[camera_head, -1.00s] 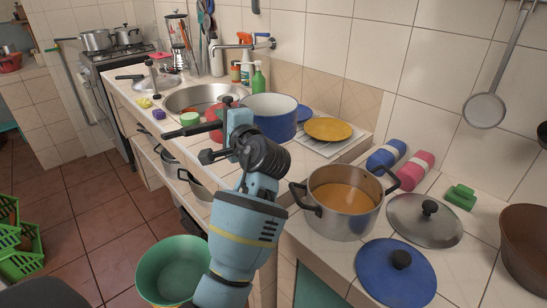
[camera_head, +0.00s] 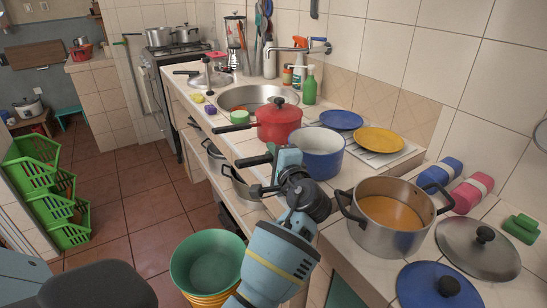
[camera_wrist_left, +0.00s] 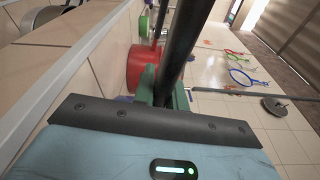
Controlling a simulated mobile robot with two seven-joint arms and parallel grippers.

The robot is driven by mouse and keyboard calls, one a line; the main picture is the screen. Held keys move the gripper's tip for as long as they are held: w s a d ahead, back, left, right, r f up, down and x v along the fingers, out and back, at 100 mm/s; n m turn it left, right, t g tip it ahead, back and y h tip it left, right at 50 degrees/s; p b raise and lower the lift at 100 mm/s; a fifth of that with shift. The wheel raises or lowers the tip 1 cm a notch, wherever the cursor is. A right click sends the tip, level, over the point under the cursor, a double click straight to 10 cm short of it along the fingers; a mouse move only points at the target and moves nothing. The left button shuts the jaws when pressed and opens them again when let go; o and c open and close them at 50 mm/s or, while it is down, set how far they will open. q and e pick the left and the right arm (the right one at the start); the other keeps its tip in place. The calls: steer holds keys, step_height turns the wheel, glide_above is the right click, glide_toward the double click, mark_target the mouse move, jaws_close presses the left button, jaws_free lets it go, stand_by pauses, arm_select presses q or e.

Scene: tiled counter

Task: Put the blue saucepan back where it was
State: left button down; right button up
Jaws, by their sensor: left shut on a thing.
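The blue saucepan (camera_head: 318,162), white inside with a blue rim, is upright at the counter's front side in the head view, right of the red saucepan (camera_head: 278,123). Its black handle (camera_head: 254,160) points left. My left gripper (camera_head: 283,163) is shut on this handle; its arm hides part of the pan's near side. I cannot tell whether the pan's base touches the counter. In the left wrist view the black handle (camera_wrist_left: 185,45) runs between the green fingers (camera_wrist_left: 165,92), with the red saucepan (camera_wrist_left: 139,66) beyond. My right gripper is not in view.
A drying rack with a blue plate (camera_head: 341,119) and a yellow plate (camera_head: 379,140) is behind and right of the pan. A steel pot of orange liquid (camera_head: 392,212) stands at the near right. The sink (camera_head: 250,96) lies beyond the red saucepan. A green tub (camera_head: 206,262) stands below.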

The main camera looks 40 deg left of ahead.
arm_select(q)
steer(key=shift+f, duration=0.35)
steer(key=shift+f, duration=0.2)
steer(key=c, duration=1.4)
jaws_free()
steer(key=shift+c, duration=0.2)
steer(key=shift+r, duration=0.25)
steer(key=shift+f, duration=0.1)
